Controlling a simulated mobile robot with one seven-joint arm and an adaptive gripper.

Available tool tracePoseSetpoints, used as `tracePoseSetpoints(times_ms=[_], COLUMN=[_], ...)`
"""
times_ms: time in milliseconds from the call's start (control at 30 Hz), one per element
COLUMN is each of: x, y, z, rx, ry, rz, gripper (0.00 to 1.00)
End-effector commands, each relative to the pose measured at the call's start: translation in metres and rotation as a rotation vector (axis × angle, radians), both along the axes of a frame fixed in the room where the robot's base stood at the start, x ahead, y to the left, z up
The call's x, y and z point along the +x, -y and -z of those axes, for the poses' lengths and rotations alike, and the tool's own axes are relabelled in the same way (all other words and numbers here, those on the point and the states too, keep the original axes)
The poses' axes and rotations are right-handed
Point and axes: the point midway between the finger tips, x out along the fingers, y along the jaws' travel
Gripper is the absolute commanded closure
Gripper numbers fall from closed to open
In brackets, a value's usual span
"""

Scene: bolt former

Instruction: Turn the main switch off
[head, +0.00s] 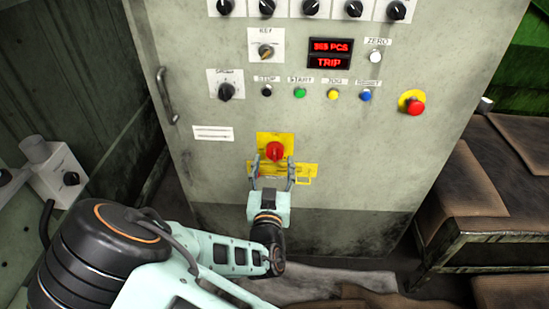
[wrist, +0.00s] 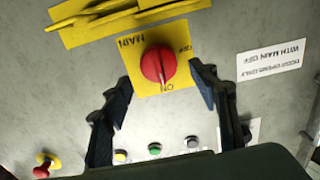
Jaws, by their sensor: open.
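The main switch is a red rotary knob (head: 275,151) on a yellow plate (head: 262,138) on the front of the grey cabinet. In the wrist view the knob (wrist: 154,66) shows upside down, with MAIN, OFF and ON lettering around it. Its grip ridge lies roughly along the line toward ON. My gripper (head: 274,173) is open, its fingers pointing at the panel around the switch. In the wrist view the fingertips (wrist: 161,84) stand on either side of the knob with gaps, and nothing is between them but the knob's view. I cannot tell the remaining depth.
A yellow hasp plate (head: 305,171) sits just below the switch. A red emergency stop (head: 415,107) is to the right, and several small buttons and a lit TRIP display (head: 329,62) are above. A door handle (head: 166,95) is at left. A bench (head: 490,235) stands at right.

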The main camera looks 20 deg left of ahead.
Motion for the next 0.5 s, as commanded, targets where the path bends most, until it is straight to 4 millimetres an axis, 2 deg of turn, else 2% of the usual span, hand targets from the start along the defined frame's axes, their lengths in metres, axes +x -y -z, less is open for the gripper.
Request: tracePoseSetpoints(times_ms=[100,200,500], x=[0.018,0.027,0.033], y=[-0.004,-0.006,-0.008], z=[0.001,0.0,0.0], rx=[0.001,0.001,0.0], ry=[0.001,0.001,-0.001], rz=[0.001,0.001,0.0], gripper=[0.46,0.46,0.46])
